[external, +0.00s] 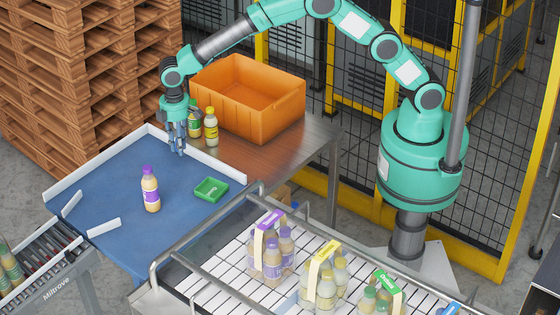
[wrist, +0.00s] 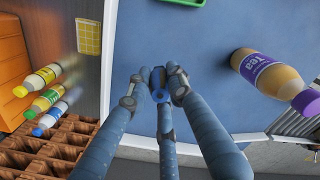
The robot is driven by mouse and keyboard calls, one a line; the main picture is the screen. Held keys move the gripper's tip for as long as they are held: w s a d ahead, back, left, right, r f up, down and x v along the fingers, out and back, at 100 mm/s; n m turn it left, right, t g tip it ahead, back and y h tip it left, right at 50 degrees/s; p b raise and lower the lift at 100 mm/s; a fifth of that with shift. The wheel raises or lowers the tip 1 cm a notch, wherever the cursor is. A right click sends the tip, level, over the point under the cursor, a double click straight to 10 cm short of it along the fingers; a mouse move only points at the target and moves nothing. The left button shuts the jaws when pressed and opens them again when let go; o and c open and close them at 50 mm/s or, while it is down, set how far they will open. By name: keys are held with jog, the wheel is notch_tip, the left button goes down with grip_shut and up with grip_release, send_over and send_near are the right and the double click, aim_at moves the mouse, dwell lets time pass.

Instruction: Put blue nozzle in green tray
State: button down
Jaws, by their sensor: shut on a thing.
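My gripper (external: 179,150) points down over the back part of the blue work surface. In the wrist view its fingers (wrist: 158,86) are closed around the blue nozzle (wrist: 158,95), a small dark blue piece partly hidden by them. I cannot tell whether the nozzle touches the surface. The nozzle is not clear in the external view. The green tray (external: 211,190) lies on the blue surface, to the right of and nearer the camera than my gripper. Something small and pale shows inside it. Its edge shows at the top of the wrist view (wrist: 178,2).
A purple-capped bottle (external: 151,190) stands on the blue surface left of the tray. Several bottles, one yellow-capped (external: 211,127), stand beside the orange crate (external: 270,118), close behind my gripper. A low white rim (external: 98,164) edges the surface. Bottle packs stand on the front conveyor.

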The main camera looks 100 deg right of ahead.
jog(key=shift+s, duration=0.1)
jog(key=s+a+f+b, duration=0.2)
jog(key=s+a, duration=0.1)
jog(key=s, duration=0.9)
jog(key=s+a+f+n+b, duration=0.1)
jog(key=s+a+f+b, duration=0.1)
jog(key=s, duration=1.1)
jog(key=shift+s+a+f, duration=0.15)
jog(key=shift+a, duration=0.5)
jog(key=p, duration=0.2)
send_over(212, 192)
jog(key=shift+d+f, duration=0.15)
jog(key=shift+f, duration=0.6)
jog(key=shift+f, duration=1.75)
